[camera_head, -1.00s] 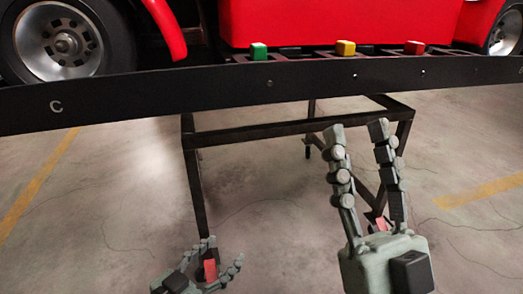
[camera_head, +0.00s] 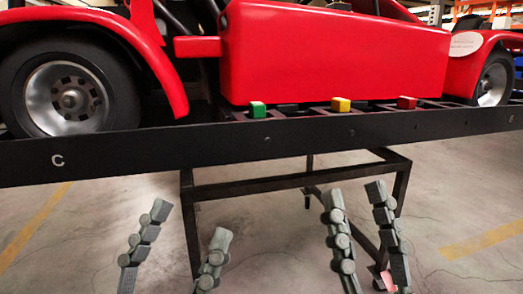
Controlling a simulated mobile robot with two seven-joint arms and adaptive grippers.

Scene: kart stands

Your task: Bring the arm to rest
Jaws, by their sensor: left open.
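My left gripper (camera_head: 190,226) is at the lower left of the head view, fingers pointing up and spread apart with nothing between them. My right gripper (camera_head: 354,192) is at the lower centre right, fingers pointing up with a gap between them and nothing held. Both are below the black rail of the stand (camera_head: 300,137) and appear clear of it. The palms of both grippers are mostly cut off by the lower edge.
A red kart (camera_head: 335,55) sits on the stand. A green cube (camera_head: 258,110), a yellow cube (camera_head: 341,104) and a red cube (camera_head: 407,102) rest along the rail.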

